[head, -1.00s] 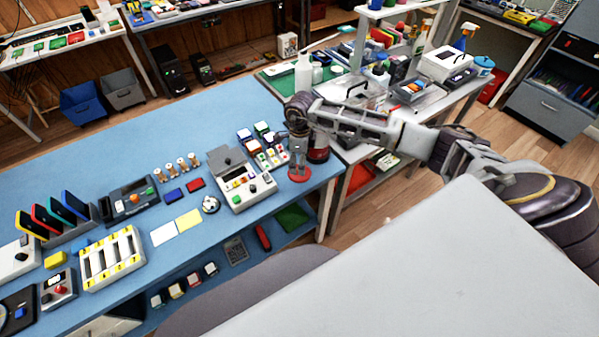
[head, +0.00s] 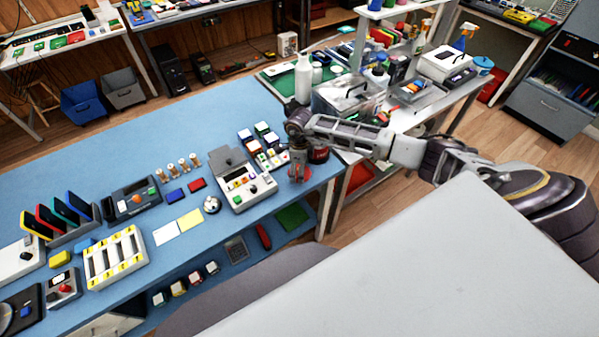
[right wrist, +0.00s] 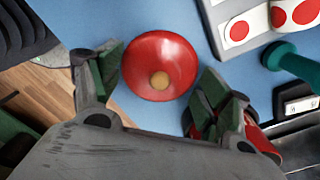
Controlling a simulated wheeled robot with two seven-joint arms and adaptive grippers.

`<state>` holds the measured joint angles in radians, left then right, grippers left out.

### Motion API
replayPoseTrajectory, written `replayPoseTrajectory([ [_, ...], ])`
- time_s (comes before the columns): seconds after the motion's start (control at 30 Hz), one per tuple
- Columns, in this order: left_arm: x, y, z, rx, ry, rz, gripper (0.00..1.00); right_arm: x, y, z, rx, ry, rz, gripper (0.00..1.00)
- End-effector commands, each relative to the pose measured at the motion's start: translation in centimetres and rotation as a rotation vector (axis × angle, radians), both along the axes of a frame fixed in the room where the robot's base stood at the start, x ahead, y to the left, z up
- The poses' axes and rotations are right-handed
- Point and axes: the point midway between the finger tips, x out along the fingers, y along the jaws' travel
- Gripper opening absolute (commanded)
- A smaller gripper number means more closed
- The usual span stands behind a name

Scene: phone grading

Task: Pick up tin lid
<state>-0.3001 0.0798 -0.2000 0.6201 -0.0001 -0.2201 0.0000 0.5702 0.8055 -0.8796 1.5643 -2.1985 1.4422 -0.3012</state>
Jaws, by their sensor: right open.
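The tin lid is a round red disc with a tan knob at its middle; in the right wrist view the lid (right wrist: 150,50) lies on the blue table, between my open fingers. In the head view the lid (head: 295,180) shows partly, under my right gripper (head: 299,172) near the table's right end. In the right wrist view my right gripper (right wrist: 160,82) has its green-padded fingers apart on either side of the lid, holding nothing. A dark red tin (head: 319,154) stands just right of the gripper, partly hidden by the arm. My left gripper is out of view.
A grey-white device (head: 247,187) stands left of the gripper, with several small coloured blocks (head: 262,143) behind it. The blue table (head: 210,120) has free room at the back. A side bench with a clear box (head: 345,98) and bottles is behind my right arm.

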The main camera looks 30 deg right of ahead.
Motion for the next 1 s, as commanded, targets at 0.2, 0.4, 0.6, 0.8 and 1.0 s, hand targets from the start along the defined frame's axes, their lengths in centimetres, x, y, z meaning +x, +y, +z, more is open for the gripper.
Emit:
replayPoseTrajectory([
  [0.2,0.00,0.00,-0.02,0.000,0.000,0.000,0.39,-0.02,-0.02,0.00,-0.001,0.001,0.000,0.77],
  [0.4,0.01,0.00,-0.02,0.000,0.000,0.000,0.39,-0.02,-0.02,0.00,-0.001,0.001,0.000,0.63],
  [0.6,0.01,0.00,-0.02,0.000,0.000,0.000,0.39,-0.03,-0.02,-0.01,0.000,0.001,0.000,0.37],
  [0.8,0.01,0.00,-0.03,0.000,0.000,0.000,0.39,-0.13,-0.03,-0.15,-0.001,0.003,0.000,0.26],
  [1.0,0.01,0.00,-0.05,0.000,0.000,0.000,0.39,-0.24,-0.02,-0.30,-0.001,0.006,0.000,0.25],
])
